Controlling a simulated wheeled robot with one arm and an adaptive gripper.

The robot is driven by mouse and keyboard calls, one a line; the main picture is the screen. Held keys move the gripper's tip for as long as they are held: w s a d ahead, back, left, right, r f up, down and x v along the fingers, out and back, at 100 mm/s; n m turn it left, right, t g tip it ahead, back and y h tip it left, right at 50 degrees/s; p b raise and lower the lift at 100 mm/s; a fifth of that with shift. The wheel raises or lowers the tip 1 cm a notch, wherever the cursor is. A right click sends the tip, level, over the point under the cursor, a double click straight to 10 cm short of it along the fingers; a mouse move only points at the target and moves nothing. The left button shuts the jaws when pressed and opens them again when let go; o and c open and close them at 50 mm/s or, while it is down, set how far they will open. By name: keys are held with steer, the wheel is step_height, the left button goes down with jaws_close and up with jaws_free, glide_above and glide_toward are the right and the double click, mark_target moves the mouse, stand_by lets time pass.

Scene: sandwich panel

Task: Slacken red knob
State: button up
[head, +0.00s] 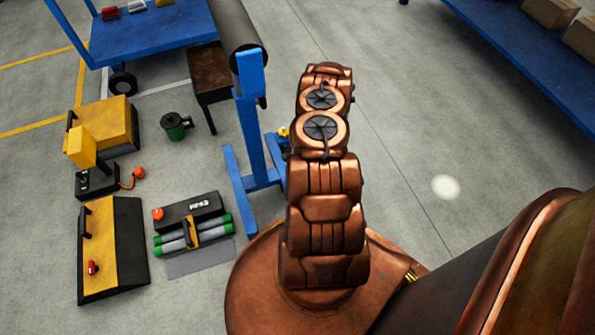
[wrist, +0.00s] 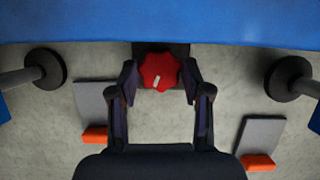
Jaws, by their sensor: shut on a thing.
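In the wrist view, the red knob (wrist: 160,71) is a lobed red wheel with a small pale mark on its face, in front of a dark block. My gripper (wrist: 160,74) has one dark finger on each side of it, shut on the knob. The mark sits at the lower middle of the face. In the head view my copper-coloured arm reaches away from me, and its far end hides the gripper; I cannot make out this knob there.
A blue surface (wrist: 160,22) spans the top of the wrist view, with round dark wheels (wrist: 46,68) (wrist: 289,78) on either side. In the head view, a blue stand (head: 255,130) is left of my arm, with yellow-and-black equipment (head: 125,235) further left. The floor right of my arm is clear.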

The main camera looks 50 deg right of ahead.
steer(key=shift+s+a+n+p, duration=0.1)
steer(key=shift+n+p, duration=0.2)
steer(key=shift+p, duration=0.1)
steer(key=shift+n+g+p, duration=0.3)
steer(key=shift+n+p, duration=0.2)
steer(key=shift+n, duration=0.2)
steer(key=shift+n+g, duration=0.3)
steer(key=shift+n, duration=0.2)
steer(key=shift+n+y+p, duration=0.3)
steer(key=shift+a+f, duration=0.1)
steer(key=o, duration=1.2)
steer(key=shift+c, duration=0.2)
steer(key=shift+d, duration=0.2)
